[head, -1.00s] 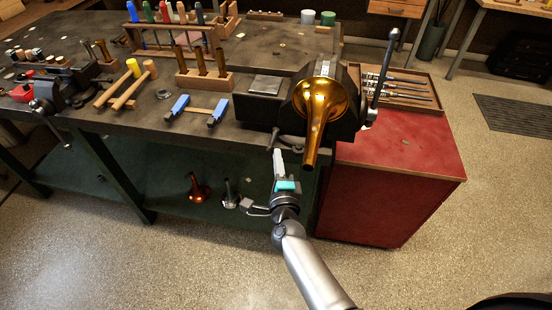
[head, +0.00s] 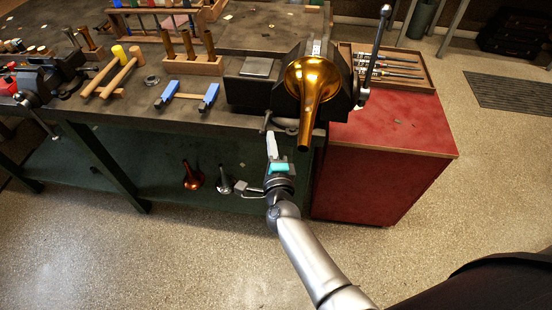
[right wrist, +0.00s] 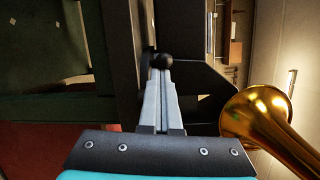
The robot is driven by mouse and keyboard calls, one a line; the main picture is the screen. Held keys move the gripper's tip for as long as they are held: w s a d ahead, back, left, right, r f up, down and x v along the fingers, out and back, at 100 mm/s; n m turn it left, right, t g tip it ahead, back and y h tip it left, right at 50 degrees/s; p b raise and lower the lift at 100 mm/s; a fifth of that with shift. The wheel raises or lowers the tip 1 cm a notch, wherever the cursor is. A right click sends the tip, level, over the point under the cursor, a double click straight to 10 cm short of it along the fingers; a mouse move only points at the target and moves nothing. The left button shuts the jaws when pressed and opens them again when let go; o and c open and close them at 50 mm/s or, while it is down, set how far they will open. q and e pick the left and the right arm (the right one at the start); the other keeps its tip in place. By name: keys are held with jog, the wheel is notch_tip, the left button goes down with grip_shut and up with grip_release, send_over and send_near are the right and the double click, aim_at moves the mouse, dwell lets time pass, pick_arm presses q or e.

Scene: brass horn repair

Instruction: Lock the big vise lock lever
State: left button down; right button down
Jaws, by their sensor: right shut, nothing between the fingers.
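The big vise (head: 343,100) stands at the right end of the bench with a brass horn bell (head: 313,82) in front of its dark body. A small grey lever (head: 266,124), which looks like the lock lever, juts from the vise's lower left side at the bench edge. My right gripper (head: 270,135) is shut and empty, its fingertips pointing up just below that lever. In the right wrist view the closed fingers (right wrist: 161,78) point at a dark round knob (right wrist: 163,61); I cannot tell whether they touch it. My left gripper is out of view.
A tall vise handle (head: 377,50) rises on the right. A red cabinet (head: 385,160) with a tool tray (head: 425,85) stands beside the bench. Blue-ended clamp (head: 190,97) and mallets (head: 112,75) lie to the left. Floor in front is clear.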

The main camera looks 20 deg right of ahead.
jog(key=f+v, duration=0.1)
jog(key=v, duration=1.4)
jog(key=shift+s+r, duration=0.15)
jog(key=shift+r, duration=0.3)
jog(key=shift+f, duration=0.1)
jog(key=s+a+f+n+g+y+b, duration=0.1)
jog(key=s+f+n+g+y, duration=0.15)
jog(key=f+n, duration=0.45)
jog(key=s+a+f+n+g+y+b, duration=0.1)
jog(key=s+f+n+g+b, duration=0.2)
jog(key=f, duration=0.8)
jog(key=s+a+f+n+g+y, duration=0.15)
jog(key=s+f+n, duration=0.25)
jog(key=f, duration=0.5)
jog(key=s+d+f+n+g+b, duration=0.1)
jog(key=s+d+f+n+g, duration=0.3)
jog(key=s+f, duration=0.4)
jog(key=s+d+f+n+g+h+b, duration=0.1)
jog(key=s+d+f+n+g, duration=0.4)
jog(key=s, duration=0.8)
notch_tip(320, 180, down, 3)
jog(key=shift+d+f+n+h+b, duration=0.25)
jog(key=shift+d+n+b, duration=0.2)
jog(key=shift+d+n, duration=0.4)
